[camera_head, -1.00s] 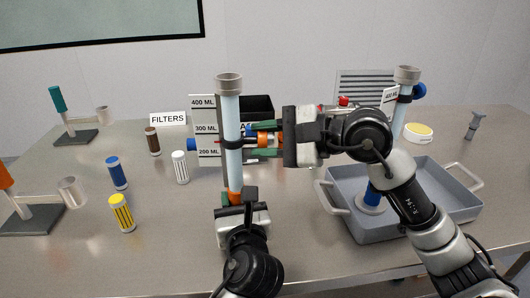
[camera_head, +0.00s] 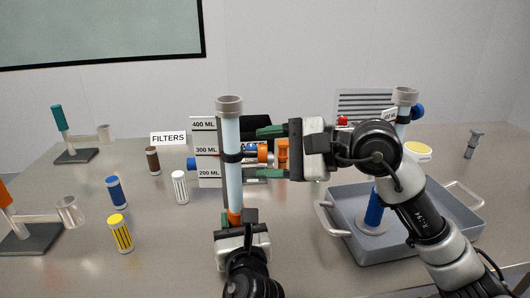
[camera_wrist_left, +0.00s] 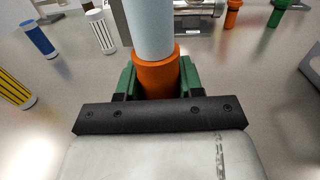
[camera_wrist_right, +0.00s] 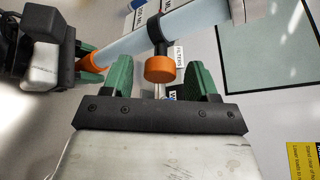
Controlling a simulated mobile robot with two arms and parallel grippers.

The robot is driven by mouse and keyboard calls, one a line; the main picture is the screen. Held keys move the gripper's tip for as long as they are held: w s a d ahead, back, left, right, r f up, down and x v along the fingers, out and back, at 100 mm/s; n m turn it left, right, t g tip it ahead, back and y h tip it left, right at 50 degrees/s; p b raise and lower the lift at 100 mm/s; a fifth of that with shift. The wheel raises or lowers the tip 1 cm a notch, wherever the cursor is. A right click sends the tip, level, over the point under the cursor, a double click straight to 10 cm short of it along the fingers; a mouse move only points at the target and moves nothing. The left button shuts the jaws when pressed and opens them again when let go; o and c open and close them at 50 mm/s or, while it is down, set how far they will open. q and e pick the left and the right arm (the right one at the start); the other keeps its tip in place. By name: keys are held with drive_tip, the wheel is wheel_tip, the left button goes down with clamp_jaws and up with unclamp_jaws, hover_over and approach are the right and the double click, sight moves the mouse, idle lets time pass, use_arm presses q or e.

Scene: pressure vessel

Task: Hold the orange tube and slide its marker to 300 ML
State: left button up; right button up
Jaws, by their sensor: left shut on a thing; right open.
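The orange tube is a pale blue upright cylinder (camera_head: 233,127) with a grey top cap and an orange base (camera_wrist_left: 157,75). My left gripper (camera_head: 236,222) is shut on the orange base. The tube's marker is a black ring (camera_head: 231,157) with an orange knob (camera_wrist_right: 160,69). In the head view the ring lines up slightly below the 300 ML line of the scale card (camera_head: 205,150) behind the tube. My right gripper (camera_head: 268,152) is open, with its green fingers apart on either side of the knob, as the right wrist view (camera_wrist_right: 162,78) shows.
Right of the tube, a grey tray (camera_head: 345,240) holds the base of a second, blue tube (camera_head: 374,207). Blue, yellow, white and brown filters stand at left near the FILTERS sign (camera_head: 168,138). Two stands (camera_head: 75,156) are farther left. The table between filters and tube is bare.

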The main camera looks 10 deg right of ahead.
drive_tip(key=v, duration=1.1)
use_arm(q)
drive_tip(key=o, duration=1.1)
drive_tip(key=s, duration=0.4)
drive_tip(key=s+d, duration=0.1)
drive_tip(key=s, duration=0.7)
drive_tip(key=shift+d, duration=0.25)
